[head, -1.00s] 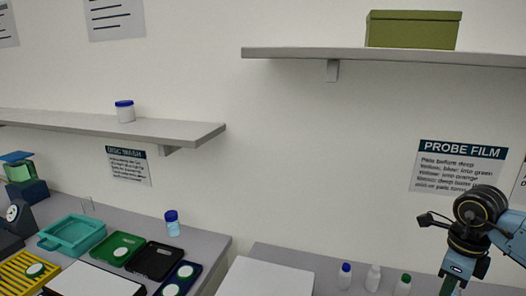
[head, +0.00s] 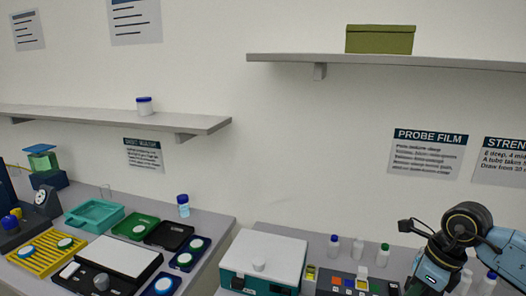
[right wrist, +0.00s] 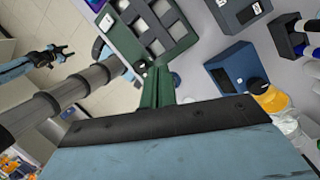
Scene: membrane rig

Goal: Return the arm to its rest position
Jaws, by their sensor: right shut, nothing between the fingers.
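My right arm (head: 468,222) comes in from the right in the head view and is bent downward at a dark joint, over the right bench.
The right bench holds a white-topped teal box (head: 265,252), a block of coloured squares (head: 350,282) and several small bottles (head: 358,250) near my right arm. The left bench holds a yellow rack (head: 45,255) and trays. A gap separates the benches. Shelves (head: 390,62) hang above.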

